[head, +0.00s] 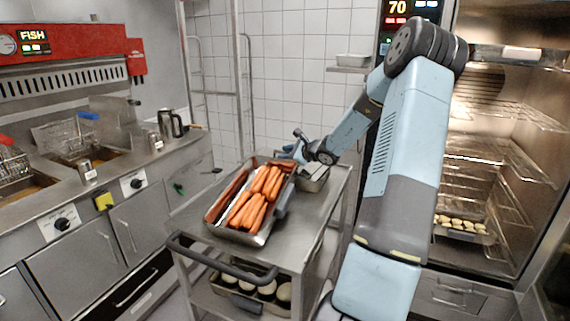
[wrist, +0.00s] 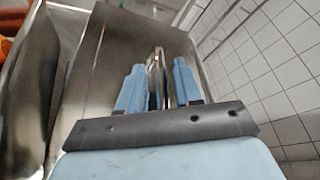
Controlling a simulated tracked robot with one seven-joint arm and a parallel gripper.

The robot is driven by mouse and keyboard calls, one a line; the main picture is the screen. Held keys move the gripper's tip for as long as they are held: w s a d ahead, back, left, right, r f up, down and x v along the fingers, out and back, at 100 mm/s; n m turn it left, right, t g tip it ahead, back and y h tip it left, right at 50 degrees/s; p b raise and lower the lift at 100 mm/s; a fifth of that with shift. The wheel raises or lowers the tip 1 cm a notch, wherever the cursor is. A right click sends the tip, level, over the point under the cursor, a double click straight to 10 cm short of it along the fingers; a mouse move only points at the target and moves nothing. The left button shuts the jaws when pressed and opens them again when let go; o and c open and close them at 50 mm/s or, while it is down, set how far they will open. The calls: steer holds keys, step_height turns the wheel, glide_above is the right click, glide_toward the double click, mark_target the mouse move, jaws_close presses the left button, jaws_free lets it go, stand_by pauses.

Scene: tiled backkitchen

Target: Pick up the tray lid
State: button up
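The tray lid appears to be the broad grey metal sheet (wrist: 105,55) under my gripper in the wrist view, with a thin shiny upright part (wrist: 157,75) like a handle. My gripper (wrist: 160,88) has its two blue fingers on either side of this part. I cannot tell whether they press on it. In the head view my gripper (head: 292,154) is low over the back of the steel cart, just behind the tray of carrots. A small metal container (head: 314,180) shows beside it, partly hidden by my arm. The lid is not clear there.
Another tray (head: 243,302) with round items is on the lower shelf. Fryers (head: 88,155) stand left, an open oven (head: 480,190) right. A tiled wall (head: 300,50) is behind.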

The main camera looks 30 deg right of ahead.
jaws_close()
steer(key=shift+r, duration=0.15)
stand_by(0.4)
